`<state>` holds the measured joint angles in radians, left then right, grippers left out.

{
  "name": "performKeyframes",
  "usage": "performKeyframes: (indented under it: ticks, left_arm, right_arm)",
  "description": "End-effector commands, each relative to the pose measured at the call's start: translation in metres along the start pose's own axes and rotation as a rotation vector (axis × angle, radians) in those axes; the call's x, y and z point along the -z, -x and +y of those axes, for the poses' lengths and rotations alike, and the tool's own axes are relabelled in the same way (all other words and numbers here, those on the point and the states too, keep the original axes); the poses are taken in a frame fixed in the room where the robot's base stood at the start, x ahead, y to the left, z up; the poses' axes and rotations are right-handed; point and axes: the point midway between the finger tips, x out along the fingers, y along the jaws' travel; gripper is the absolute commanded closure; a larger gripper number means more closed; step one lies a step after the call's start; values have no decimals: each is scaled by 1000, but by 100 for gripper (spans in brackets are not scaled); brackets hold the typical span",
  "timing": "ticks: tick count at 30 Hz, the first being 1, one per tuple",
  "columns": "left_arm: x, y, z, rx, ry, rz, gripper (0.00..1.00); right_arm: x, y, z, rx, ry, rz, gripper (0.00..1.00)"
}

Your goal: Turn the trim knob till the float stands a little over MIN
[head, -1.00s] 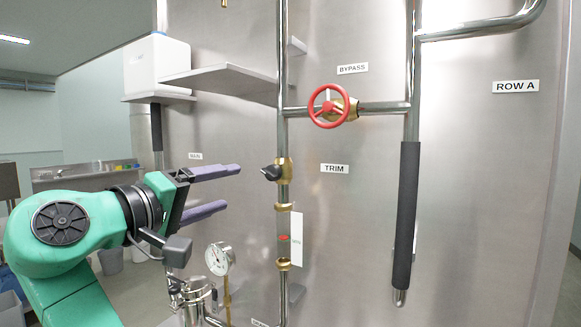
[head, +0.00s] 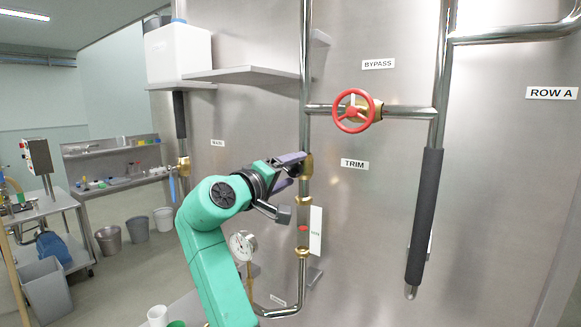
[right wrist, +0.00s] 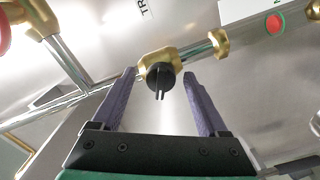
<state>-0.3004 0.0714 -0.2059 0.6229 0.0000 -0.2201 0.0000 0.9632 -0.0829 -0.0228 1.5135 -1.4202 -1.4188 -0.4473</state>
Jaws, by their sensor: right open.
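The trim knob (right wrist: 160,76) is a small black knob on a brass valve body (head: 307,165), left of the TRIM label (head: 354,164). My right gripper (head: 299,169) is at this valve and hides the knob in the head view. In the right wrist view its open purple fingers (right wrist: 159,80) stand on either side of the knob, with gaps showing. The red float (head: 303,228) sits in the sight tube below the valve, beside a white card (head: 316,230). Green lettering on the card near the float is too small to read. My left gripper is not in view.
A red BYPASS handwheel (head: 353,110) is above and right of the valve. A dial gauge (head: 243,245) is lower left, near my arm. A shelf (head: 235,74) juts out upper left.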

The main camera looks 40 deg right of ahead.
Motion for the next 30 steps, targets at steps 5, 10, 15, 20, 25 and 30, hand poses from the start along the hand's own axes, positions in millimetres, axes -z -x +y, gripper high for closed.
performKeyframes:
  ticks: [5, 10, 15, 20, 25, 30]
  left_arm:
    - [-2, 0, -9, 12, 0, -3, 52]
    - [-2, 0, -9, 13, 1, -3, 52]
    - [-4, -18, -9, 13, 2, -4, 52]
    - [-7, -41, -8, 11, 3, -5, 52]
    - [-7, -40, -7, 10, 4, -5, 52]
    - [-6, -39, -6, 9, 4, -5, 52]
  right_arm:
    - [0, 0, 0, 0, 0, 0, 61]
    - [0, 0, 0, 0, 0, -1, 100]
    - [-3, 0, -5, -2, -96, 0, 100]
    - [-3, 0, -4, -3, -321, 1, 100]
    - [0, 0, 1, -1, -391, 0, 100]
    - [0, 0, 1, -1, -388, -1, 100]
